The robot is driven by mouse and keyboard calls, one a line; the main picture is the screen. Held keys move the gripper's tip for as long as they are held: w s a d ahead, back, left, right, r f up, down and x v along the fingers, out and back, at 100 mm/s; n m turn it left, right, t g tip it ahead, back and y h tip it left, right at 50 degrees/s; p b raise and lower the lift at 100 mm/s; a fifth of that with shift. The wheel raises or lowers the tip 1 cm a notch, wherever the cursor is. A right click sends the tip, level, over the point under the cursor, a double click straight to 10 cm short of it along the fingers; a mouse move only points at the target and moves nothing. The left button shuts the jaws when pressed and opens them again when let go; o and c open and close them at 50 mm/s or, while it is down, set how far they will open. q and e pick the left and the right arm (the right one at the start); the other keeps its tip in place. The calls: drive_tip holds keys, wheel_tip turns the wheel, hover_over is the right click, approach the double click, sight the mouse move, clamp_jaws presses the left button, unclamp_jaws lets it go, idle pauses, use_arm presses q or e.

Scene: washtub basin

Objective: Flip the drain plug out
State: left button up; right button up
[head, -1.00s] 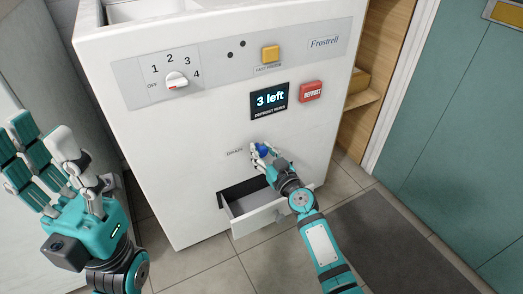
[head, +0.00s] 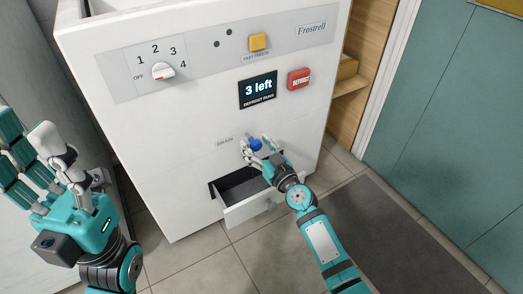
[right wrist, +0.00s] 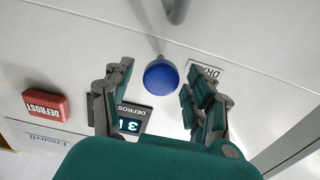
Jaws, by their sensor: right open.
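The blue drain plug (head: 255,144) is a round knob on the white freezer front, beside the DRAIN label (head: 225,141). In the right wrist view the plug (right wrist: 161,77) sits between my spread fingers, with a gap on both sides; a short grey stem shows behind it. My right gripper (head: 258,146) is open around the plug and not closed on it. My left gripper (head: 45,160) is at the left, away from the freezer front, fingers extended and empty.
An open drawer (head: 262,207) with a dark inside juts out below the plug. Above are a dial (head: 163,71), a yellow button (head: 259,42), a "3 left" display (head: 258,90) and a red DEFROST button (head: 300,79). A dark mat (head: 390,235) lies at right.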

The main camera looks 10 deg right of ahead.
drive_tip(key=v, duration=1.2)
